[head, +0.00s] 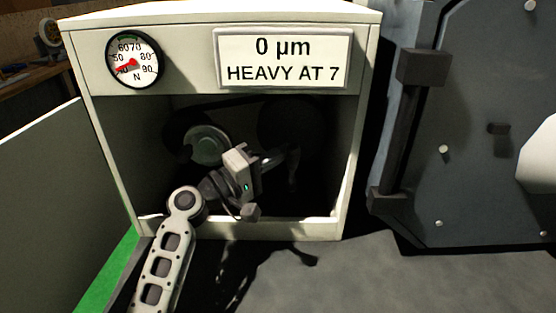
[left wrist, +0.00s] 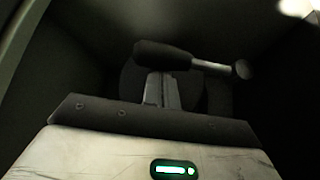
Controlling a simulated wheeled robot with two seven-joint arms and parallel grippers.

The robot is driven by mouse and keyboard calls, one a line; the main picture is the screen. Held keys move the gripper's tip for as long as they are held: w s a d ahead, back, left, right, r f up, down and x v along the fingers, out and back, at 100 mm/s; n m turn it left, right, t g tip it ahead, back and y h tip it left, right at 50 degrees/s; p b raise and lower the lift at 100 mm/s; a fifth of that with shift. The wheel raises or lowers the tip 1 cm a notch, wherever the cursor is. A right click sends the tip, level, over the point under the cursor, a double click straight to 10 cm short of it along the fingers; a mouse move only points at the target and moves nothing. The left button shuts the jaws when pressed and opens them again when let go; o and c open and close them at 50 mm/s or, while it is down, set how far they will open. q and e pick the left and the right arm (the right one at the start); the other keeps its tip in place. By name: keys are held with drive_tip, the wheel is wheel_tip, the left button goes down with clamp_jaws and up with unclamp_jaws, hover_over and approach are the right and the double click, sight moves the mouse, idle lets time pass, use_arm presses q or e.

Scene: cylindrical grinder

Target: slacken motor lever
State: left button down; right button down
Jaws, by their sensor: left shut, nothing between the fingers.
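The motor lever (left wrist: 210,66) shows in the left wrist view as a dark thick grip on a bright metal rod with a dark round end. It lies nearly level across the picture, just beyond my left fingertips. My left gripper (left wrist: 162,88) is shut and empty, its fingers close together and pointing at the grip. I cannot tell whether they touch it. In the head view my left gripper (head: 270,160) is inside the open cabinet (head: 341,190). The lever is dark and hard to make out there. My right gripper is not in view.
A pale green pulley (head: 207,145) sits behind my left wrist, with a dark wheel (head: 290,125) to its right. A force gauge (head: 134,60) and a sign (head: 283,59) reading "0 µm, HEAVY AT 7" are above the opening. An open door (head: 60,185) stands left.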

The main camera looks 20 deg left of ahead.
sight(288, 163)
use_arm(q)
drive_tip(key=shift+s+f+b, duration=0.1)
drive_tip(key=shift+b, duration=0.2)
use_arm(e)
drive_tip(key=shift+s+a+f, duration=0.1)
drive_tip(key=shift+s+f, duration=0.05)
use_arm(q)
drive_tip(key=s+b, duration=0.1)
drive_tip(key=b, duration=0.1)
drive_tip(key=s+d+f+m+b, duration=0.1)
drive_tip(key=b, duration=0.1)
drive_tip(key=shift+s+h, duration=0.25)
drive_tip(key=shift+h, duration=0.05)
drive_tip(key=shift+s+d+f+b, duration=0.25)
drive_tip(key=shift+s+f+b, duration=0.45)
drive_tip(key=shift+s+b, duration=0.35)
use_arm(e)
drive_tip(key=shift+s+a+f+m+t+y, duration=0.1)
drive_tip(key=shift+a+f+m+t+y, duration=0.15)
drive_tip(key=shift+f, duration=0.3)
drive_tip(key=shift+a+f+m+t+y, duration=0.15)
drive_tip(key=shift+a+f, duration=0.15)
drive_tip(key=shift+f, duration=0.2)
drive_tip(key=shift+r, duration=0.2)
use_arm(q)
drive_tip(key=shift+f, duration=0.1)
